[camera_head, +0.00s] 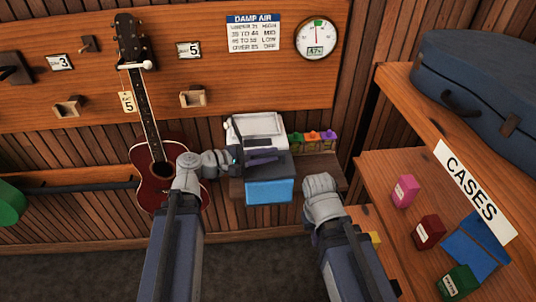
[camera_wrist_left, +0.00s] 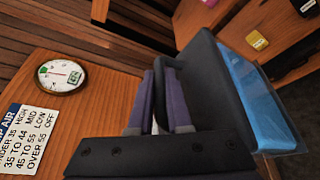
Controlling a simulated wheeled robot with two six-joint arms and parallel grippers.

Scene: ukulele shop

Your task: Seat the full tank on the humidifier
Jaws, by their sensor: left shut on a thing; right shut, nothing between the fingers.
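The white humidifier (camera_head: 257,127) stands on a small wooden shelf against the slatted wall. The blue tank (camera_head: 270,190) has a dark top and shows in front of the humidifier, overlapping the shelf's front edge in the picture. My left gripper (camera_head: 262,157) is shut on the tank's dark handle. In the left wrist view, its two purple fingers (camera_wrist_left: 163,103) close around the handle bar beside the dark top, with the blue tank body (camera_wrist_left: 262,100) to the right. I cannot tell whether tank and humidifier touch. My right wrist (camera_head: 322,192) is right of the tank; its fingers are hard to make out.
Several small coloured boxes (camera_head: 312,138) line the wooden shelf (camera_head: 318,170) right of the humidifier. A dark red ukulele (camera_head: 160,178) hangs at the left. A case rack with a blue case (camera_head: 485,90) stands at the right. A dial gauge (camera_head: 316,38) hangs above.

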